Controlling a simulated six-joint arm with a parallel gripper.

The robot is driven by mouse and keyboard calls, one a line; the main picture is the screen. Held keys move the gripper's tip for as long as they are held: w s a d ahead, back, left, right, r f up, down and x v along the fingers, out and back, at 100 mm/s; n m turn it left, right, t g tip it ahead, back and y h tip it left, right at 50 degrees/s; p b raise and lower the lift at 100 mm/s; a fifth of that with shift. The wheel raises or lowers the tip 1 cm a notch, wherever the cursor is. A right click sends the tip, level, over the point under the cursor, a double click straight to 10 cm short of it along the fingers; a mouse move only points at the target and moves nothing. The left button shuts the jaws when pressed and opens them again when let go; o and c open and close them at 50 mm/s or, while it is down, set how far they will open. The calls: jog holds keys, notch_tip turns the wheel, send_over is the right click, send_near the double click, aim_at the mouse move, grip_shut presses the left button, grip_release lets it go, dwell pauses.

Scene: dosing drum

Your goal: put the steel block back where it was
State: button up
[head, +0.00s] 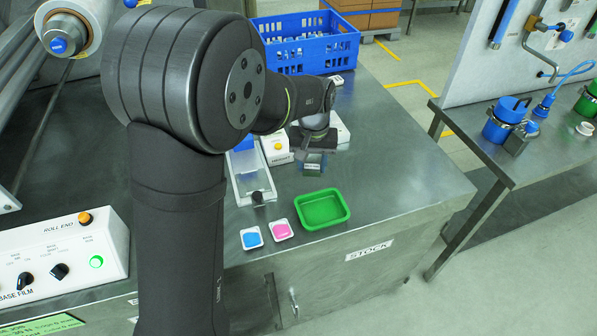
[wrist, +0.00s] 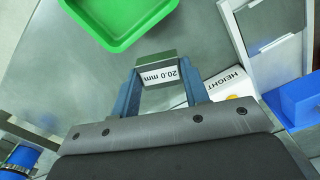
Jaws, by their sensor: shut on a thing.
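The steel block (wrist: 160,70) is a small grey metal block with a white "20.0 mm" label. My gripper (wrist: 160,82) is shut on it, one blue-grey finger on each side. In the head view the block (head: 313,168) shows small below my gripper (head: 314,156), right of the white HEIGHT box (head: 278,149) and behind the green tray (head: 323,209). I cannot tell whether the block touches the steel table or hangs just above it.
A white stand with a blue part (head: 246,172) is left of the HEIGHT box. A blue crate (head: 306,42) stands behind. The table (head: 400,165) is clear to the right.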

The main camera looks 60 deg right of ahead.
send_over(299, 179)
notch_tip(299, 179, down, 3)
jog(key=shift+a, duration=0.1)
jog(key=shift+f, duration=2)
jog(key=o, duration=1.2)
jog(key=shift+f, duration=0.15)
notch_tip(299, 179, up, 12)
jog(key=shift+r, duration=0.2)
jog(key=shift+f, duration=0.1)
